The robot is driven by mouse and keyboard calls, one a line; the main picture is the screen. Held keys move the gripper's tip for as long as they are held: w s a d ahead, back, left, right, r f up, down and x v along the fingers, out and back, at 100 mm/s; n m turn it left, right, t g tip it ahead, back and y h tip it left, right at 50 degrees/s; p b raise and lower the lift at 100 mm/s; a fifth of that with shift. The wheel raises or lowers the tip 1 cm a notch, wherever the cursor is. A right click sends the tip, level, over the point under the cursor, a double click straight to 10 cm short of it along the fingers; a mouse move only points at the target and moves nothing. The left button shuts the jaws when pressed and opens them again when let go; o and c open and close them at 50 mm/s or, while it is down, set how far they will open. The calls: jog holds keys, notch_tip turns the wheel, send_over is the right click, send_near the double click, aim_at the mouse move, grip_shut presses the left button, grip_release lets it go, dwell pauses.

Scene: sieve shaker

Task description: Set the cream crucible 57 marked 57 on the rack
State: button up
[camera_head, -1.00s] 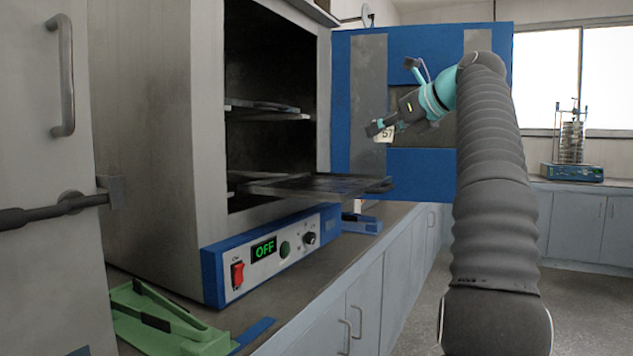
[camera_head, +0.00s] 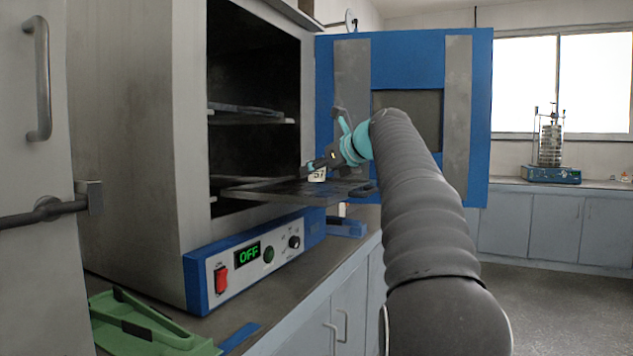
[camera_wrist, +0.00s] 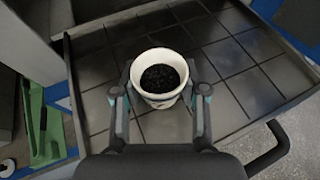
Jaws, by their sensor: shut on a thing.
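The cream crucible 57 (camera_head: 317,175) is held in my gripper (camera_head: 318,168), just above the pulled-out rack (camera_head: 285,191) of the oven. In the wrist view the crucible (camera_wrist: 160,98) is upright, with dark granular matter inside. My gripper's fingers (camera_wrist: 160,103) are shut on its two sides. The rack (camera_wrist: 240,60) lies below it, a dark plate marked with a grid of lines. I cannot tell whether the crucible's base touches the rack.
The oven's blue door (camera_head: 480,120) stands open behind the arm. An upper shelf (camera_head: 250,115) is inside the oven. A green holder (camera_head: 150,325) lies on the counter at front left. The rack's handle (camera_wrist: 270,150) sticks out at its edge.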

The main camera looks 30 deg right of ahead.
jog(key=shift+f, duration=1.3)
jog(key=shift+f, duration=0.15)
jog(key=o, duration=1.2)
jog(key=shift+c, duration=0.2)
jog(key=shift+s+r, duration=0.1)
jog(key=shift+r, duration=0.15)
jog(key=v, duration=1.2)
jog(key=shift+f, duration=0.15)
